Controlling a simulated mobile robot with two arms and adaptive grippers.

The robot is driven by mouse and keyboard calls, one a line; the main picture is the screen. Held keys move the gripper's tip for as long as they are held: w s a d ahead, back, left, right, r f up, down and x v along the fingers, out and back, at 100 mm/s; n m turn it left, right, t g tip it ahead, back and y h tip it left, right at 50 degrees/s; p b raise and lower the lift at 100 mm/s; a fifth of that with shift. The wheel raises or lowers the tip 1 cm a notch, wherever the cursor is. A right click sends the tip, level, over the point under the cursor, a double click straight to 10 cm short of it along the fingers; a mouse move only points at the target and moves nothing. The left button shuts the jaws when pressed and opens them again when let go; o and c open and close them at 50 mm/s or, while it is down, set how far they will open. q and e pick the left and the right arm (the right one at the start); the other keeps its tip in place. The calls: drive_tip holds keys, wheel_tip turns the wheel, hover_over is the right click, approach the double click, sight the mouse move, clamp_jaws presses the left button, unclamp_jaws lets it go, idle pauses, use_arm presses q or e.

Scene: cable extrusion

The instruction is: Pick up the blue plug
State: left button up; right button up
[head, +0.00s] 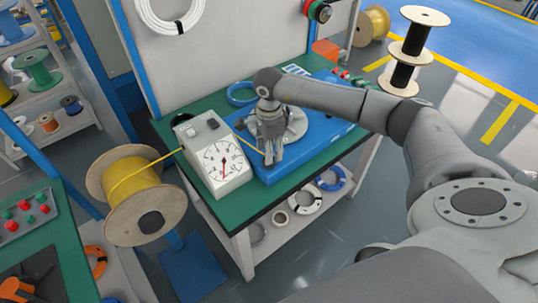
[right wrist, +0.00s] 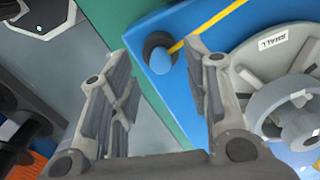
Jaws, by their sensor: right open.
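The blue plug (right wrist: 160,61) shows in the right wrist view as a rounded blue piece beside a black ring, at the end of the yellow cable (right wrist: 205,27). It is at the blue platform's edge and lies between my fingertips in that picture, not visibly gripped. In the head view the plug is hidden or too small to tell; the cable (head: 250,146) runs to my right gripper (head: 271,158). That gripper points down over the front of the blue platform (head: 300,160). It is open, and its fingers also show in the wrist view (right wrist: 156,55). My left gripper is not in view.
A white dial gauge (head: 222,166) stands just left of the gripper. A grey round reel device (head: 290,124) sits close behind it on the platform. The yellow cable spool (head: 137,195) is at the left. The green table's front edge (head: 290,188) is near.

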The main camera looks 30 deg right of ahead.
drive_tip(key=shift+f, duration=1.1)
drive_tip(key=c, duration=0.9)
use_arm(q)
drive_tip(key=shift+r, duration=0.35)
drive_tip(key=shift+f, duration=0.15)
use_arm(e)
drive_tip(key=shift+r, duration=0.15)
drive_tip(key=shift+w+r+b, duration=0.1)
drive_tip(key=shift+r+b, duration=0.2)
drive_tip(key=shift+b, duration=0.05)
wheel_tip(320, 180, up, 2)
drive_tip(key=shift+r+b, duration=0.1)
drive_tip(key=shift+b, duration=0.55)
use_arm(q)
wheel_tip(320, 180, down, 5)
drive_tip(key=b, duration=0.3)
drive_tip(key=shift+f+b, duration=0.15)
drive_tip(key=shift+b, duration=0.15)
use_arm(e)
drive_tip(key=s+r, duration=0.3)
drive_tip(key=s, duration=0.1)
drive_tip(key=s+r, duration=0.3)
drive_tip(key=s, duration=0.2)
drive_tip(key=s+r, duration=0.4)
drive_tip(key=s, duration=0.1)
drive_tip(key=shift+s+d, duration=0.1)
